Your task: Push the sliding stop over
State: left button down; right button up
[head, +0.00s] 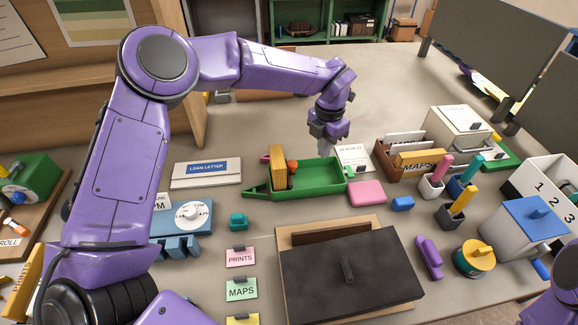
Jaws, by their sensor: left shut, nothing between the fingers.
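A green open tray (322,184) lies on the table with its long side across the view. Near its left end stand an upright yellow-brown slab (277,164) and a small orange-red knob (292,167). I cannot tell for sure which of these is the sliding stop. My left gripper (326,147) is shut and empty, pointing down at the tray's far right part, to the right of the slab and knob. Whether its tips touch the tray is too small to tell. Of my right arm only a purple link shows at the bottom right corner; its gripper is out of view.
A dark-lidded box (350,275) stands in front. A brown MAPS box (407,160) is at the back right. A white LOAN LETTER box (206,173) stands to the left.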

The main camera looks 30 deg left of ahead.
pick_arm(q)
jog(key=w+d+p, duration=0.2)
jog(key=w+d, duration=0.3)
jog(key=d, duration=0.1)
jog(key=shift+d+p, duration=0.25)
jog(key=shift+p, duration=0.1)
dwell(1.7)
jog(key=shift+d+f, duration=0.1)
dwell(0.6)
notch_tip(320, 180, up, 5)
jog(key=p, duration=0.3)
jog(key=shift+p, duration=0.35)
notch_tip(320, 180, up, 11)
jog(key=b, duration=0.2)
jog(key=shift+f, duration=0.2)
